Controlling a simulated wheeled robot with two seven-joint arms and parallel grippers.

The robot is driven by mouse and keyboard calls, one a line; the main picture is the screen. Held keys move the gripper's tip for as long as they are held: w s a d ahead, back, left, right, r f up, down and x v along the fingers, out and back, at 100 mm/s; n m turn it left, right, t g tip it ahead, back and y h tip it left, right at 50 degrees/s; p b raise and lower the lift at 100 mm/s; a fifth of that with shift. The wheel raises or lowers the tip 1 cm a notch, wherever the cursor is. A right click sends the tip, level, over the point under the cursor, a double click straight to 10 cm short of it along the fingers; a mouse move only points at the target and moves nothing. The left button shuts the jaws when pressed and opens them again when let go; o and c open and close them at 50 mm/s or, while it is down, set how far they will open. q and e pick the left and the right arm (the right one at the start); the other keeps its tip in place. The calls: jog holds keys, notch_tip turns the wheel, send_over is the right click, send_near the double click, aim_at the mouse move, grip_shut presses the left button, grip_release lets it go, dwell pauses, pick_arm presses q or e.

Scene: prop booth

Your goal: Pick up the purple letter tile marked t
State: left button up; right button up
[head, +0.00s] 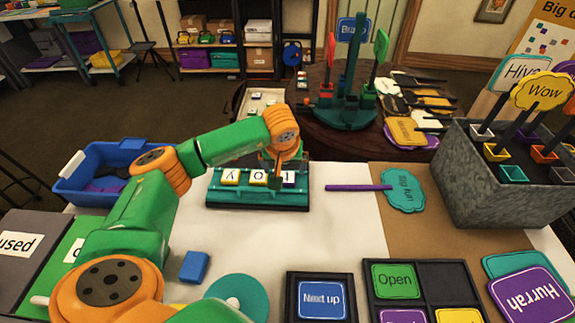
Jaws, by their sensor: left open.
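A teal rack (258,197) stands on the white mat and holds a row of letter tiles. A tile with a purple edge (289,178) sits at the right end of the row; its letter is too small and too covered to read, so I cannot tell whether it is the t. My left gripper (276,180) points down at the right part of the rack, in front of the tiles there. It is open, and whether it touches a tile is unclear. My right gripper is out of view.
A blue bin (70,187) and blue block (194,266) are at left. A tray (243,105) with small tiles lies behind the rack. The white mat (330,230) before the rack is mostly clear.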

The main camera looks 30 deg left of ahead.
aim_at(287, 178)
pick_arm(q)
jog(key=x, duration=0.3)
jog(key=p+x, duration=0.1)
jog(key=x, duration=0.1)
jog(key=shift+d+f, duration=0.1)
jog(key=shift+d, duration=0.2)
jog(key=shift+w+a+f, duration=0.15)
jog(key=shift+f, duration=0.15)
jog(key=shift+r, duration=0.15)
jog(key=c, duration=1.4)
